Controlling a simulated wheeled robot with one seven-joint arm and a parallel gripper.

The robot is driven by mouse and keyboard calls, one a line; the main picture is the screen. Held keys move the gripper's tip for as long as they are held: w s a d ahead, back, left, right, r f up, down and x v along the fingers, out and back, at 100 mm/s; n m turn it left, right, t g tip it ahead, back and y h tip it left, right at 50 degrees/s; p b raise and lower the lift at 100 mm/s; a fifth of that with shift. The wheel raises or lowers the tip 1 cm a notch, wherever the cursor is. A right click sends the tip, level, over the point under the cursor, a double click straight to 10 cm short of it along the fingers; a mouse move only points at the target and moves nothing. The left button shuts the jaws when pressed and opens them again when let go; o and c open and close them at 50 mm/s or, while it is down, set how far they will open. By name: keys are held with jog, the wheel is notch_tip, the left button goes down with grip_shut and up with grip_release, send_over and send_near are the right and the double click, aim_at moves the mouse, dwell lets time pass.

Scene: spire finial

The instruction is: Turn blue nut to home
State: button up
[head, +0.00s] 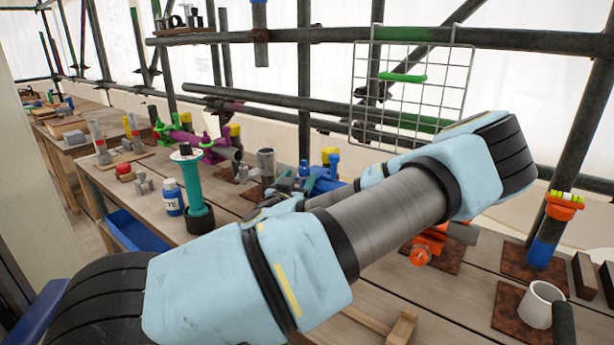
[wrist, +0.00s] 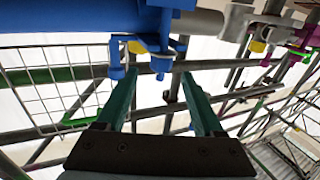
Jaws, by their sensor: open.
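A blue clamp (wrist: 150,42) on a pipe fills the top of the wrist view, upside down or seen from an odd angle. A short blue stud or nut end (wrist: 161,66) sticks out of it between my fingers; I cannot tell exactly which part is the nut. My gripper (wrist: 160,82) has two teal fingers, spread apart, with the clamp parts at and beyond their tips. I see no firm contact. In the head view the blue clamp (head: 322,178) shows behind my arm, partly hidden. My gripper is mostly hidden there.
A wire grid panel (head: 410,90) with a green handle hangs behind my arm. Purple clamps (head: 205,142) stand farther left on the bench. A blue-white bottle (head: 171,198), an orange clamp (head: 424,248) and a white mug (head: 538,305) stand around the arm. Scaffold pipes (head: 350,37) cross the back.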

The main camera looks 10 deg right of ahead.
jog(key=shift+w+d+f+b, duration=0.1)
jog(key=shift+w+f+b, duration=0.15)
jog(key=shift+b, duration=0.8)
jog(key=x, duration=0.2)
jog(key=p+x, duration=0.1)
jog(key=x, duration=0.1)
jog(key=p+x, duration=0.1)
jog(key=x, duration=0.1)
jog(key=shift+w+d+r, duration=0.1)
jog(key=shift+w+r, duration=0.25)
jog(key=shift+r, duration=0.05)
jog(key=shift+w+d+f+p, duration=0.15)
jog(key=shift+w+d+p, duration=0.2)
jog(key=shift+w, duration=0.3)
jog(key=shift+a, duration=0.1)
grip_shut()
